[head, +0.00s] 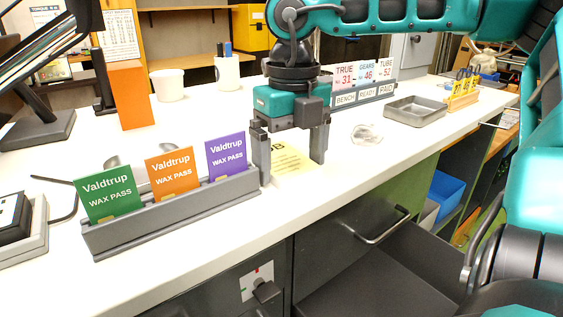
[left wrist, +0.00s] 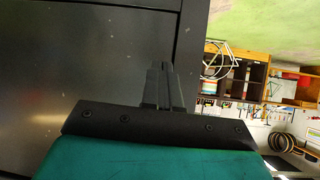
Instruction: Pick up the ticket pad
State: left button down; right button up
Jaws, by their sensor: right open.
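A pale yellow pad (head: 294,162) with dark print, which looks like the ticket pad, lies on the white counter in the head view. My right gripper (head: 291,172) is open and points down over it, with one finger at the pad's left and the other at its right. The fingers and palm hide part of the pad. In the left wrist view my left gripper (left wrist: 163,88) has its fingers together with nothing seen between them, in front of a dark panel.
A grey rack (head: 170,222) of green, orange and purple wax passes stands just left of the right gripper. A small clear dish (head: 367,134), a grey tray (head: 415,111) and a sign rack (head: 364,98) lie to the right. A drawer (head: 372,275) stands open below.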

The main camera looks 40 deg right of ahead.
jog(key=shift+c, duration=0.3)
jog(key=c, duration=0.8)
jog(key=shift+r, duration=0.15)
